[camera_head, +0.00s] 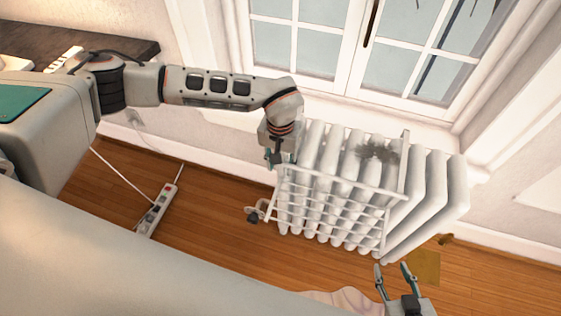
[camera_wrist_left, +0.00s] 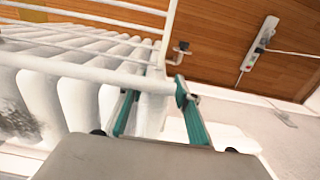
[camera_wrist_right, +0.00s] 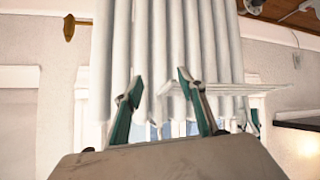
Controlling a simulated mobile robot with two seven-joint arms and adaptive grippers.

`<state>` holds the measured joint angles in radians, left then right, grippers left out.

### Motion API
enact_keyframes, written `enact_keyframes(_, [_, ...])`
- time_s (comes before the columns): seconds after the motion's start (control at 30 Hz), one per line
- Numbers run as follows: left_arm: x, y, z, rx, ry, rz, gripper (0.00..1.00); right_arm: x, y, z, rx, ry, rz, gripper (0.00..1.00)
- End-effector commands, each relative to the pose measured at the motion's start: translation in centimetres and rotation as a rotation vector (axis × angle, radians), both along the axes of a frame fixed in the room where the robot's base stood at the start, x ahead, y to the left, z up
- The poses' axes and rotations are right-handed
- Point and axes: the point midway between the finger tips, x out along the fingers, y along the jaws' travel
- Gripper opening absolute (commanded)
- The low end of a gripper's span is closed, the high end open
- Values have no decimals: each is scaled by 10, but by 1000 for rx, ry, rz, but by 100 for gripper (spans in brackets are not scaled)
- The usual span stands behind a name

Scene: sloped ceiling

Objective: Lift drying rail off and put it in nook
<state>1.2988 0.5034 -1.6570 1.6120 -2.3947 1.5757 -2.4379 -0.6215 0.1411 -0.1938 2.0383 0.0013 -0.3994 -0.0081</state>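The drying rail (camera_head: 345,185) is a white wire rack hanging on the front of the white ribbed radiator (camera_head: 435,190) under the window. My left gripper (camera_head: 275,157) is at the rail's left end. In the left wrist view its fingers (camera_wrist_left: 156,90) are spread, with a white rail bar (camera_wrist_left: 85,72) crossing at the fingertips. I cannot tell whether the bar lies between the fingers. My right gripper (camera_head: 393,272) is open and empty, low in front of the radiator's right part. It also shows open in the right wrist view (camera_wrist_right: 158,85). I cannot identify the nook.
A power strip (camera_head: 157,210) with a cable lies on the wooden floor left of the radiator. A dark worktop (camera_head: 130,52) is at the far left. Wooden floor (camera_head: 215,225) is clear between strip and radiator.

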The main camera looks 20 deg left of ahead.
Motion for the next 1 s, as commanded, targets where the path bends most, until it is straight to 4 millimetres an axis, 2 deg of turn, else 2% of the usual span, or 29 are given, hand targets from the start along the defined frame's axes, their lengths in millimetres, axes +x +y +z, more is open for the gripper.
enact_keyframes(0.1, [0, 0, 0, 0, 0, 0, 29, 0, 0, 0, 0, -1, -1, 40])
enact_keyframes(0.2, [0, 0, 0, 0, 0, -1, 3, 0, 0, 0, 0, -1, -1, 40])
enact_keyframes(0.23, [0, 0, 0, 0, 0, -1, 0, 0, 0, 0, 0, -1, -1, 40])
enact_keyframes(0.53, [0, 0, 3, 0, -1, 0, 0, 1, 0, 3, 0, -3, 0, 40])
enact_keyframes(1.0, [1, -1, 26, -1, -3, -1, 0, 10, 0, 23, 1, -27, 0, 40])
